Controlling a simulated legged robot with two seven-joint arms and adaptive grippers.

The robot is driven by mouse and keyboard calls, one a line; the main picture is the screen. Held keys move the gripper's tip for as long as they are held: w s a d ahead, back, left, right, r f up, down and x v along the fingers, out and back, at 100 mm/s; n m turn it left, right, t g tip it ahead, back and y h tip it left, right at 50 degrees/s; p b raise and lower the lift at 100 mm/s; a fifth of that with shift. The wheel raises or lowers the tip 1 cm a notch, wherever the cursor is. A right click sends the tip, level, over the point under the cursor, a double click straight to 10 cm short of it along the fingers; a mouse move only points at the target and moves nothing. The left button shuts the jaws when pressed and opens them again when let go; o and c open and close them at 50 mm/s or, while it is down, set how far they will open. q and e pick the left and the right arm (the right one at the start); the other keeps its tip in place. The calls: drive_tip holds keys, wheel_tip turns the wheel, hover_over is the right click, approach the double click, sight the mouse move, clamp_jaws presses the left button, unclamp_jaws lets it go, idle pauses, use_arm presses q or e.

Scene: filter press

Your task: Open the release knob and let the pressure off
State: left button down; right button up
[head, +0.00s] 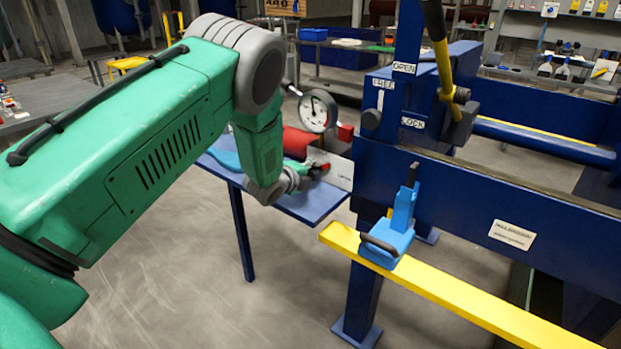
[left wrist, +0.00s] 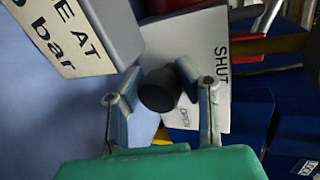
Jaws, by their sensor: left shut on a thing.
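The release knob (left wrist: 158,92) is a round black knob in front of a white plate (left wrist: 208,62) marked SHUT and OPEN. My left gripper (left wrist: 157,88) has one finger on each side of the knob and is shut on it. In the head view my green left arm reaches over the blue side table, and the left gripper (head: 305,178) is at the white plate (head: 338,172). The knob cannot be made out there. A round pressure gauge (head: 317,110) stands behind the gripper; its reading is too small to tell. My right gripper is not in view.
The blue side table (head: 305,205) carries a red cylinder (head: 298,142). A sign ending in "bar" (left wrist: 72,30) is close to the left finger.

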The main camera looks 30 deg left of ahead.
use_arm(q)
drive_tip(key=m+b, duration=0.1)
drive_tip(key=b, duration=0.1)
drive_tip(key=f+m+y+b, duration=0.1)
drive_tip(key=m+b, duration=0.1)
drive_tip(key=d+m+y+b, duration=0.1)
drive_tip(key=b, duration=0.1)
drive_tip(key=shift+s+f+t, duration=0.15)
drive_tip(key=shift+f+t, duration=0.1)
drive_tip(key=shift+t, duration=0.05)
drive_tip(key=shift+m+y+b, duration=0.5)
drive_tip(key=shift+m+b, duration=0.2)
drive_tip(key=shift+b, duration=0.45)
drive_tip(key=shift+r+m+b, duration=0.25)
drive_tip(key=shift+m+b, duration=0.05)
drive_tip(key=shift+b, duration=0.1)
drive_tip(key=shift+a, duration=0.1)
drive_tip(key=c, duration=1.3)
unclamp_jaws()
drive_tip(key=shift+o, duration=1.2)
drive_tip(key=shift+r, duration=0.1)
drive_tip(key=shift+r+t, duration=0.15)
drive_tip(key=shift+t, duration=0.15)
drive_tip(key=shift+r, duration=0.1)
